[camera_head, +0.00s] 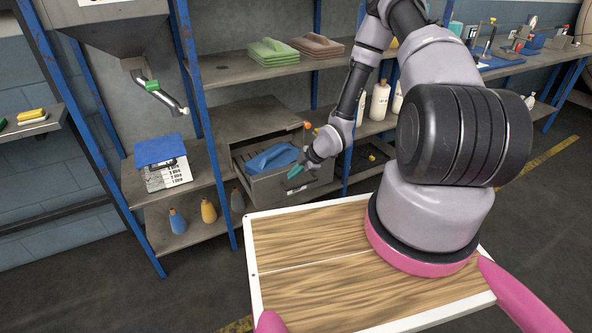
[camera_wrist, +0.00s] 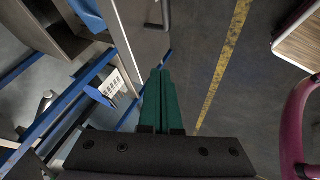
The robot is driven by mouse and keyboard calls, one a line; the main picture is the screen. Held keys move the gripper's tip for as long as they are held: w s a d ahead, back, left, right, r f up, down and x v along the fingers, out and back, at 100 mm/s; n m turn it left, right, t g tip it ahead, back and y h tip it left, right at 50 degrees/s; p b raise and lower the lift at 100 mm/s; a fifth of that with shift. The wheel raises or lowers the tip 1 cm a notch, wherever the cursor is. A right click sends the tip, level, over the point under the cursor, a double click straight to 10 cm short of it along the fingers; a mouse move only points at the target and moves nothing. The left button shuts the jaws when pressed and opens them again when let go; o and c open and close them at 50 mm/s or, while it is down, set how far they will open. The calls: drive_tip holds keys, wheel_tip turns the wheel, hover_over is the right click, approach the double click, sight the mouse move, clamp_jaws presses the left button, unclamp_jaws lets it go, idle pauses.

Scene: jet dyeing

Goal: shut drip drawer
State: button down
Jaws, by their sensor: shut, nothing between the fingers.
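The drip drawer (camera_head: 275,189) is a grey metal drawer pulled out of its grey housing on the shelf rack, with a blue item (camera_head: 272,157) lying inside. Its front panel also shows at the top of the wrist view (camera_wrist: 143,38), with the blue item (camera_wrist: 88,14) to the left. My gripper (camera_head: 294,173) has green fingertips pressed together with nothing between them. It is at the drawer's front, near the top edge; I cannot tell whether it touches. The fingers also show in the wrist view (camera_wrist: 161,88).
A blue-lidded box (camera_head: 163,165) stands on the shelf to the left. Several bottles (camera_head: 208,211) stand below. White bottles (camera_head: 379,101) stand on the shelf to the right. A blue rack post (camera_head: 213,150) rises left of the drawer. The floor in front is clear.

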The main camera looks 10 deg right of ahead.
drive_tip(key=w+a+f, duration=0.2)
drive_tip(key=w+f, duration=0.1)
drive_tip(key=w+a+f, duration=0.1)
drive_tip(key=w, duration=0.1)
drive_tip(key=shift+w+a+f, duration=0.15)
drive_tip(key=shift+a, duration=0.1)
drive_tip(key=shift+w+a, duration=0.1)
drive_tip(key=shift+w, duration=0.15)
drive_tip(key=shift+w, duration=0.15)
